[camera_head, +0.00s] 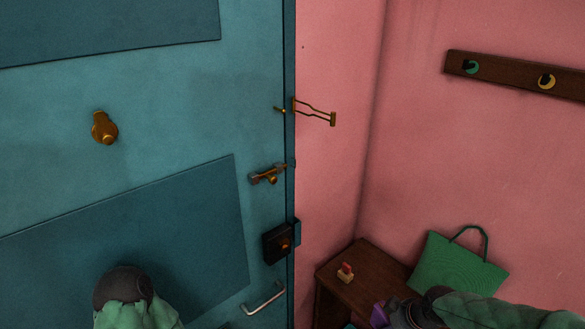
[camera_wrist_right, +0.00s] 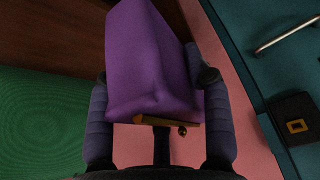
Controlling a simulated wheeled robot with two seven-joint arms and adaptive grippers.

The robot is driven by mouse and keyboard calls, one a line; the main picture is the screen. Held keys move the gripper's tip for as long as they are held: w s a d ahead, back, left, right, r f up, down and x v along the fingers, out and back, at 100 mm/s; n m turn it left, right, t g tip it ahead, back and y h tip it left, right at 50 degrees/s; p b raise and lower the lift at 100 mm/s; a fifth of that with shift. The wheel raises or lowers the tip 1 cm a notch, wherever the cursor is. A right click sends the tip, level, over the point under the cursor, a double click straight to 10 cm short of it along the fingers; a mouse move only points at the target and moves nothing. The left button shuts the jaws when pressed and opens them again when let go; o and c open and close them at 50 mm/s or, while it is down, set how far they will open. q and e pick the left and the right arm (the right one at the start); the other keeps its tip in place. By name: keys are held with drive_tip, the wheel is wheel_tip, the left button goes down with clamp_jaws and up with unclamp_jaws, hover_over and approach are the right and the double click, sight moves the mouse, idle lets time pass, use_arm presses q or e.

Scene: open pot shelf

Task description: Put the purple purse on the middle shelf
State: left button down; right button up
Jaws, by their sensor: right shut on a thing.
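The purple purse (camera_wrist_right: 150,60) fills the middle of the right wrist view, between the two fingers of my right gripper (camera_wrist_right: 152,85). The gripper is shut on it, and a gold clasp strip shows along its near edge. In the head view only a small part of the purse (camera_head: 378,316) shows at the bottom, beside the right gripper (camera_head: 393,314), in front of the wooden shelf unit (camera_head: 330,283). The unit's top shows, but its middle shelf is mostly hidden. Part of my left arm shows at lower left; its gripper is out of frame.
A green handbag (camera_head: 455,268) stands on the unit's top by the pink wall, behind my right arm.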

drive_tip(key=w+a+f+m+h, duration=0.2)
drive_tip(key=w+a+m, duration=0.2)
drive_tip(key=w+a, duration=0.2)
drive_tip(key=s+a+f, duration=0.1)
drive_tip(key=s+f, duration=0.3)
drive_tip(key=f, duration=0.1)
drive_tip(key=shift+a+f+m, duration=0.3)
drive_tip(key=shift+f+m, duration=0.1)
idle(0.3)
